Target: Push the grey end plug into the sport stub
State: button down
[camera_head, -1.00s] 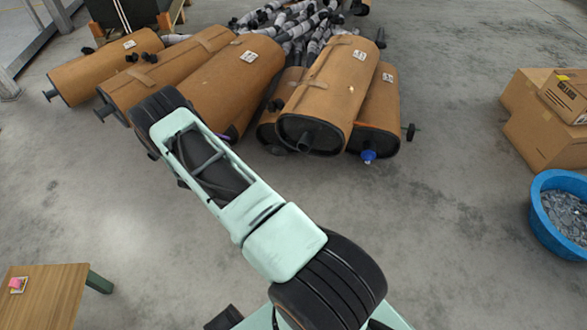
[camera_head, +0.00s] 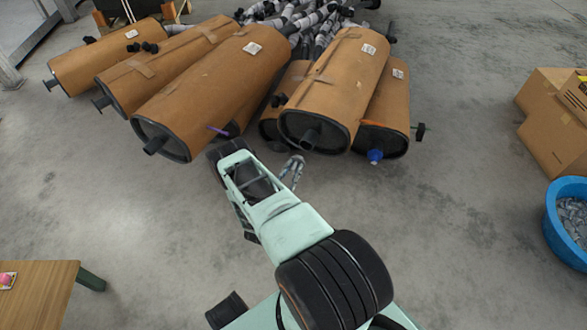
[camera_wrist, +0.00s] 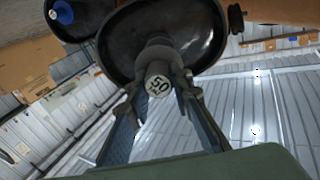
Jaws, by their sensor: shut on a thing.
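My gripper (camera_head: 295,164) is in front of the middle mufflers, just below the dark stub (camera_head: 310,139) on the end of the upper brown muffler (camera_head: 335,90). In the wrist view my gripper (camera_wrist: 160,92) is shut on the grey end plug (camera_wrist: 158,86), a round piece whose face is marked 50. The plug lies in line with the stub (camera_wrist: 158,48) on the black end face (camera_wrist: 115,40). It seems to meet the stub, but I cannot tell whether any of it is inside. The plug is too small to make out in the head view.
A blue plug (camera_head: 375,156) is on the muffler (camera_head: 385,110) to the right. Several brown mufflers (camera_head: 205,95) lie to the left. A blue tub (camera_head: 553,222) and cardboard boxes (camera_head: 550,140) stand right, a wooden table (camera_head: 45,300) lower left. Floor between is clear.

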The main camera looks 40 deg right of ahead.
aim_at(291, 171)
jog(key=shift+a+b, duration=0.1)
jog(key=shift+b, duration=0.2)
jog(key=shift+b+x, duration=0.35)
jog(key=shift+x, duration=2.55)
jog(key=shift+x, duration=1.45)
jog(key=c, duration=1.7)
grip_release()
jog(key=shift+o, duration=0.2)
jog(key=shift+a, duration=0.1)
jog(key=v, duration=1.1)
jog(key=shift+s+a, duration=0.2)
jog(key=shift+a, duration=0.15)
